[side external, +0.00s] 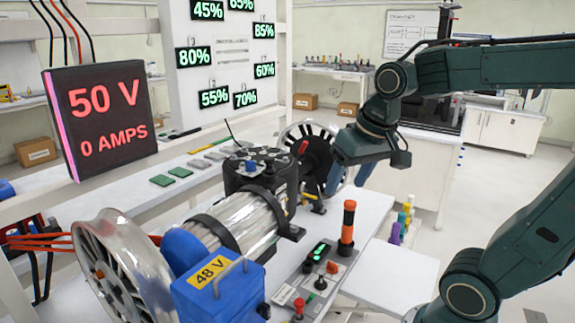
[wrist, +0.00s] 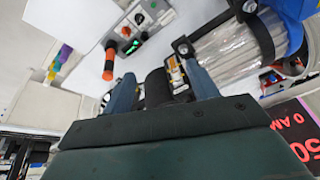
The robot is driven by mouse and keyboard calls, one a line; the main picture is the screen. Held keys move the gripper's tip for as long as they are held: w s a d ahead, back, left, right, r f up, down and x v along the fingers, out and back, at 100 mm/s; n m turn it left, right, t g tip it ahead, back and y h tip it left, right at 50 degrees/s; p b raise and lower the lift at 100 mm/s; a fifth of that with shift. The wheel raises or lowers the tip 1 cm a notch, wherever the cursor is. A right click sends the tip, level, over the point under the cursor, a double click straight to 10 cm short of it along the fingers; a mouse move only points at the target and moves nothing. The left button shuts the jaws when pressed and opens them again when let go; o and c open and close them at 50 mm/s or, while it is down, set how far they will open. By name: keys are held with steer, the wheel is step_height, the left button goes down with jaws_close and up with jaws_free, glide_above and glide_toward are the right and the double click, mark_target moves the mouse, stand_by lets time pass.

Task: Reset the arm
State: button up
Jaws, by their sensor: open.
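My gripper (side external: 349,181) is green with blue-grey fingers and hangs above the far right end of the chassis rig (side external: 372,215) in the side view. Its fingers point down beside the far wheel (side external: 310,145) and partly hide it. In the wrist view my gripper (wrist: 163,88) shows two fingers spread apart. A dark rounded part and a small yellow-marked part show between them, with nothing clearly held. My arm reaches in from the right, bent at the elbow.
The rig carries a clear-cased cylinder (side external: 240,220), a blue 48 V box (side external: 218,290), a near wheel (side external: 112,268), an orange-and-black handle (side external: 347,225) and a switch panel (side external: 312,278). A 50 V display (side external: 104,118) stands left. Open floor lies right.

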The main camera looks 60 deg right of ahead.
steer(key=s+a+f+n+t, duration=0.1)
steer(key=s+a+n, duration=0.4)
steer(key=s, duration=0.1)
steer(key=shift+s+t+y, duration=0.25)
steer(key=shift+t+y, duration=0.05)
steer(key=shift+y, duration=0.1)
steer(key=shift+a+f, duration=0.1)
stand_by(1.2)
